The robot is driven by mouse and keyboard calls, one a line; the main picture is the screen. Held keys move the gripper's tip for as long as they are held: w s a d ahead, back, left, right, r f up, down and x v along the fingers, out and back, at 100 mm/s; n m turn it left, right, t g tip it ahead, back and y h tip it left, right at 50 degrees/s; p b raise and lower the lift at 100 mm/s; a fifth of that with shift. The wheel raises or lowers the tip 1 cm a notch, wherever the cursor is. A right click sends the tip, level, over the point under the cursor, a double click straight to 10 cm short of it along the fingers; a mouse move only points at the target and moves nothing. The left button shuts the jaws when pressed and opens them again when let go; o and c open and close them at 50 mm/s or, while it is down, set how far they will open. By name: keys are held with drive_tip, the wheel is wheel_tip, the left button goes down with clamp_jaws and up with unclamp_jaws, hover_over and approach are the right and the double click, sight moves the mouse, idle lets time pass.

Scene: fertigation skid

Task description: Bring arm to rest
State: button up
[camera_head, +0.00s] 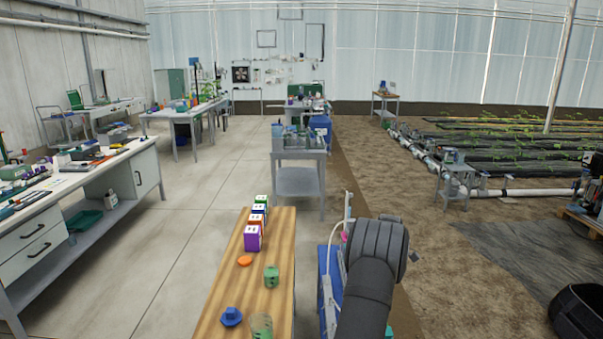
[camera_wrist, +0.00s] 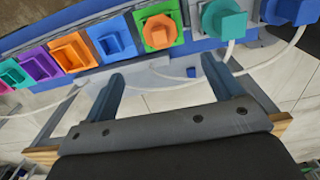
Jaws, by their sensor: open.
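My gripper (camera_wrist: 162,88) shows in the wrist view with its two fingers well apart and nothing between them. In front of it runs a row of coloured square ports on the skid: teal, purple, orange and blue (camera_wrist: 111,39). An orange round piece (camera_wrist: 160,32) sits on a green square port. A teal cap (camera_wrist: 224,20) and a blue cap (camera_wrist: 288,10) are to its right. The fingertips appear apart from the ports, just below them in the picture. In the head view my arm hides the gripper and most of the blue skid (camera_head: 329,262).
A wooden bench (camera_head: 283,245) left of my arm carries a row of coloured boxes (camera_head: 252,239), an orange disc (camera_head: 245,261), a green cup (camera_head: 271,277) and a blue knob piece (camera_head: 231,317). White hoses (camera_wrist: 262,66) hang near my fingers. A grey cart (camera_head: 298,182) stands beyond.

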wheel_tip(320, 180, down, 14)
drive_tip(key=shift+f, duration=0.1)
wheel_tip(320, 180, up, 10)
drive_tip(key=s+a+r, duration=0.1)
drive_tip(key=a+r, duration=0.1)
drive_tip(key=a, duration=0.7)
drive_tip(key=s+a+r, duration=0.2)
drive_tip(key=a+r, duration=0.1)
drive_tip(key=a, duration=0.6)
drive_tip(key=s+a+r, duration=0.2)
drive_tip(key=a, duration=0.7)
drive_tip(key=shift+a+r, duration=0.35)
drive_tip(key=shift+a, duration=0.05)
drive_tip(key=shift+s+d+r, duration=0.1)
